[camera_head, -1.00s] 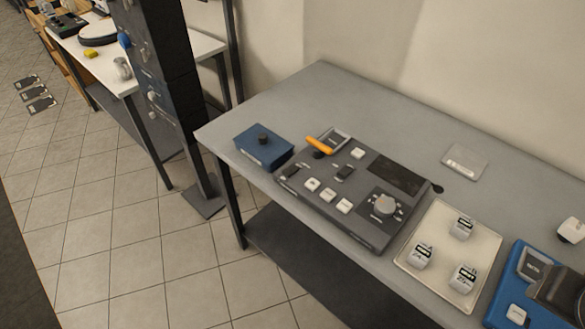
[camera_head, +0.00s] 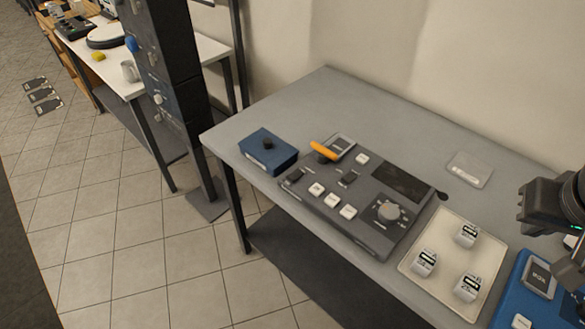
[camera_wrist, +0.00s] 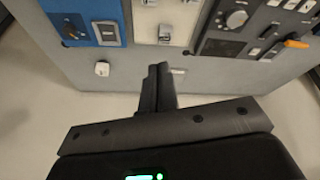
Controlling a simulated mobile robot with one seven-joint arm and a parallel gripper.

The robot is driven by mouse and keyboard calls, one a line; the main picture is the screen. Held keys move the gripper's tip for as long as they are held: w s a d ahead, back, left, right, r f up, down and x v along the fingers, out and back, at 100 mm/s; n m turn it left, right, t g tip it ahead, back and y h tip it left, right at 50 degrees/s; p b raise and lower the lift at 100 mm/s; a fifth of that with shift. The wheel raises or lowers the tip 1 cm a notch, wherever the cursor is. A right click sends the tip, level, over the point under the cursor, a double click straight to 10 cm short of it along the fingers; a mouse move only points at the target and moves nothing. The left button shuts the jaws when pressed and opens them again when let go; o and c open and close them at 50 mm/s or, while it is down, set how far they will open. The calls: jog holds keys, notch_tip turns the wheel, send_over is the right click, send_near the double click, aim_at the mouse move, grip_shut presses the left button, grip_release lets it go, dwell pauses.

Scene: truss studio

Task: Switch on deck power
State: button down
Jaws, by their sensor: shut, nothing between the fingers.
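The deck, a dark grey control panel (camera_head: 318,218), lies on the grey table. It carries an orange lever (camera_head: 323,150), dark switches (camera_head: 348,178), several white buttons (camera_head: 331,200), a dark screen and a round grey knob (camera_head: 390,211). I cannot read which control is marked power. In the wrist view the deck (camera_wrist: 218,47) shows partly at the upper right, with its knob (camera_wrist: 237,18) and orange lever (camera_wrist: 297,43). My gripper (camera_wrist: 161,68) is shut and empty, apart from the deck. In the head view my wrist enters at the right edge; the fingertips are not clear there.
A dark post (camera_head: 172,70) rises beyond the table's left end. The back left tabletop is clear.

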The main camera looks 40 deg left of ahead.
jog(key=w+a+r+n+g, duration=0.1)
jog(key=w+a+n, duration=0.35)
jog(key=a, duration=0.55)
jog(key=n+g, duration=0.5)
jog(key=n, duration=0.4)
send_over(292, 177)
jog(key=w, duration=0.2)
notch_tip(292, 177, down, 10)
jog(key=shift+r+h, duration=0.15)
jog(key=shift+h, duration=0.25)
jog(key=f, duration=0.4)
jog(key=s+f, duration=0.1)
jog(key=f, duration=0.9)
jog(key=shift+s, duration=0.4)
